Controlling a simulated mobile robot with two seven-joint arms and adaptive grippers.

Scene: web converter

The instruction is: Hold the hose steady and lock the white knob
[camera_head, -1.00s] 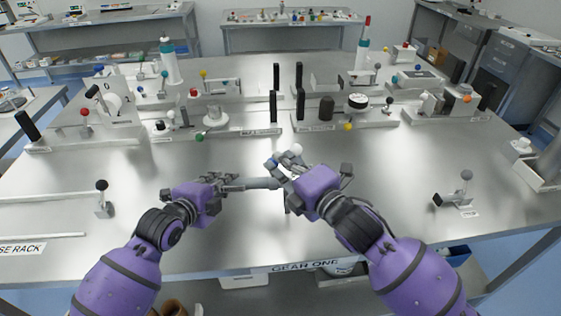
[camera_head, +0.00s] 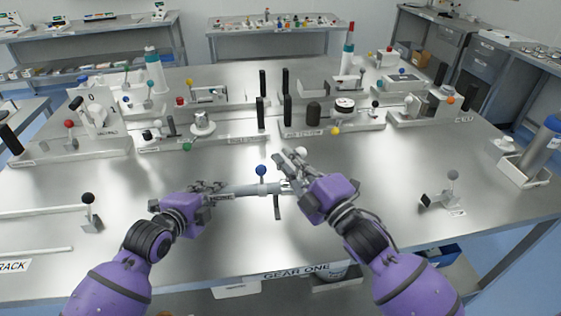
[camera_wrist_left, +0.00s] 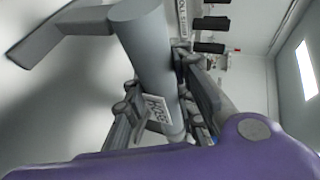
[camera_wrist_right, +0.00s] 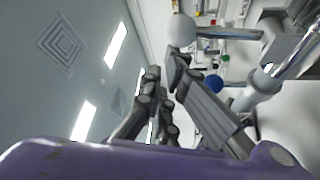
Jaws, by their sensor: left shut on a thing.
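The hose (camera_head: 245,190) is a grey tube with a "HOSE" label, held roughly level above the table. My left gripper (camera_head: 222,190) is shut around it; the left wrist view shows the hose (camera_wrist_left: 150,50) between the fingers. The white knob (camera_wrist_right: 181,30) is a ball on a metal stem in the right wrist view, just beyond my right fingertips. My right gripper (camera_wrist_right: 165,70) has its fingers apart with nothing clearly between them. In the head view the right gripper (camera_head: 288,160) is at the hose's right end and largely hides the white knob.
A blue ball knob (camera_head: 261,170) stands just above the hose, left of my right gripper. Racks with knobs and black posts (camera_head: 287,110) line the table behind. A small lever stand (camera_head: 441,203) is at right, another (camera_head: 90,222) at left. The table front is mostly clear.

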